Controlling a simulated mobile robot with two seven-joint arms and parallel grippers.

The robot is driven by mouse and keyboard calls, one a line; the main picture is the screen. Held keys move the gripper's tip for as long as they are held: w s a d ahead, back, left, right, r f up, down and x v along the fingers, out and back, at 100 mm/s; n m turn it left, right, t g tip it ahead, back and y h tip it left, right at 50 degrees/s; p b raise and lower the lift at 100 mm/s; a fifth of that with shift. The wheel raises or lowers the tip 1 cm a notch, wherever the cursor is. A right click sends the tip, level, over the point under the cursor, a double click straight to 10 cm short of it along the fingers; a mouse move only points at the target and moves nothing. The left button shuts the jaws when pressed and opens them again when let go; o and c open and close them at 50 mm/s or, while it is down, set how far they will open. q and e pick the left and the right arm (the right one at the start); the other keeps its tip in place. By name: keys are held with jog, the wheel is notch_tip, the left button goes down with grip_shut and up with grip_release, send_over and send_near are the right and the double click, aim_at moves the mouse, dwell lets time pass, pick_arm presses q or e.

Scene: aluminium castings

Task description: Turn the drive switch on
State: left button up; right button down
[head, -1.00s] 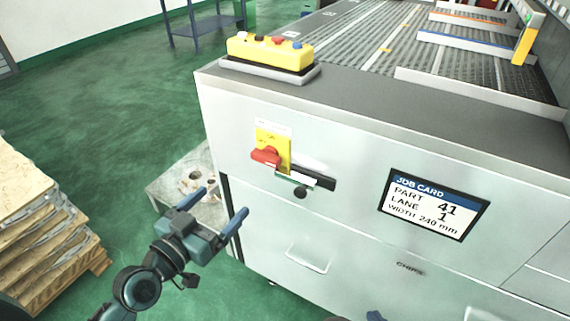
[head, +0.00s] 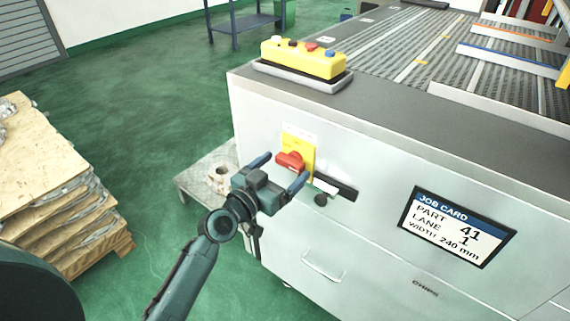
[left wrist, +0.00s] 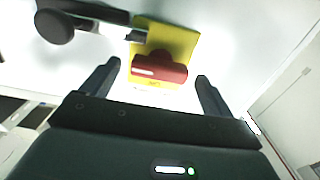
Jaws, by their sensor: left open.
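The drive switch is a red rotary handle (head: 290,161) on a yellow plate (head: 298,147), set in the pale front panel of the machine. In the left wrist view the red handle (left wrist: 159,68) lies between the fingertips, crosswise in the picture, with the yellow plate (left wrist: 176,37) behind it. My left gripper (head: 280,170) is open in front of the switch, its fingers on either side of the handle's line. It also shows in the left wrist view (left wrist: 157,76); I see no clear contact with the handle. My right gripper is not in view.
A black bar with a round knob (head: 320,200) sits just right of and below the switch. A yellow button box (head: 303,60) stands on the machine's top edge. A job card (head: 456,228) is further right. A pallet stack (head: 50,190) stands at left.

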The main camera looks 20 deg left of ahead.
pick_arm(q)
jog(key=shift+w+d, duration=0.3)
jog(key=shift+w, duration=0.35)
jog(key=shift+c, duration=0.5)
jog(key=c, duration=0.9)
